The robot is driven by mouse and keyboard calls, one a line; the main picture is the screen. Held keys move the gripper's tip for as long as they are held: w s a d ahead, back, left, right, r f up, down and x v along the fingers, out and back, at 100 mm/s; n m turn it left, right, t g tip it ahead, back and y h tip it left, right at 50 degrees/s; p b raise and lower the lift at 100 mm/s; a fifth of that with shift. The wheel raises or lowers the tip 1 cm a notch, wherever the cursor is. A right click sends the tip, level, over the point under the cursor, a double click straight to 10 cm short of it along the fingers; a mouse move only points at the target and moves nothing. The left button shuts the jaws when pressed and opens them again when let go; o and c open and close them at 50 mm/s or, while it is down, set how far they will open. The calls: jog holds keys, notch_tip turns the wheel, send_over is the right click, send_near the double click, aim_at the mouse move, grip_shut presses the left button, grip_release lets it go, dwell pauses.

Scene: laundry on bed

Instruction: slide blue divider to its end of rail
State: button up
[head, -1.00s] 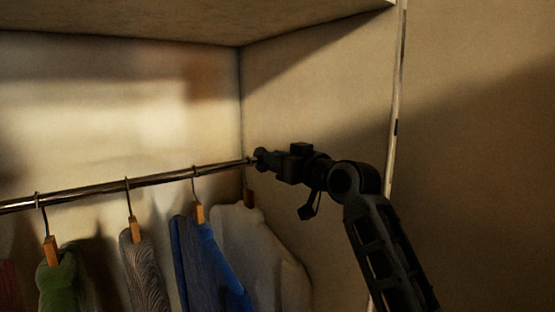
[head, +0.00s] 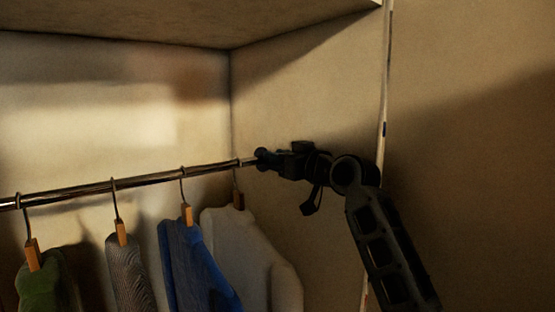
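The metal rail (head: 90,189) runs from the left edge to the closet's right side wall, where my gripper (head: 262,158) is at its right end. I cannot tell whether the gripper touches the rail. The fingers are dark and small, so their opening and anything between them cannot be made out. I cannot make out a blue divider on the rail; my gripper may hide part of the rail's end. A blue garment (head: 193,262) hangs on the rail to the left of the gripper.
A white garment (head: 250,255) hangs nearest my gripper, below and left of it. A grey garment (head: 130,270) and a green garment (head: 48,292) hang farther left. A shelf (head: 200,22) is above. The closet's pale front edge (head: 384,80) stands right of the gripper.

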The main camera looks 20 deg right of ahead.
jog(key=shift+o, duration=0.6)
jog(key=shift+s+d+f, duration=0.1)
jog(key=shift+s+d, duration=0.05)
jog(key=shift+s, duration=0.2)
jog(key=b+v, duration=0.1)
jog(key=v, duration=0.6)
jog(key=shift+c, duration=0.3)
